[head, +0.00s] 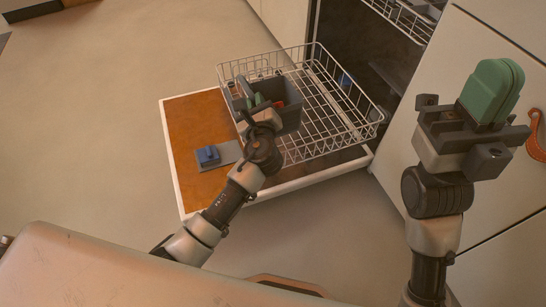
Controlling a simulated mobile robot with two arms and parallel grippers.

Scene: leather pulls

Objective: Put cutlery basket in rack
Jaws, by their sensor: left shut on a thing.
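The grey cutlery basket (291,117) is at the left part of the white wire lower rack (335,122), over or inside it; I cannot tell whether it rests on the rack floor. My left gripper (262,101) is shut on the basket at its near left side, and its arm hides part of the basket and rack. Small red and green bits show at the basket. My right gripper (491,92) is raised at the right, away from the rack, with its green fingers together and nothing seen between them.
The rack is pulled out over the lowered dishwasher door (192,115), which has a brown inner face. A blue piece on a grey plate (207,156) is on the door. An upper rack (405,17) shows inside. Cabinet fronts (470,220) with a leather pull (537,135) stand at the right. Floor at the left is clear.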

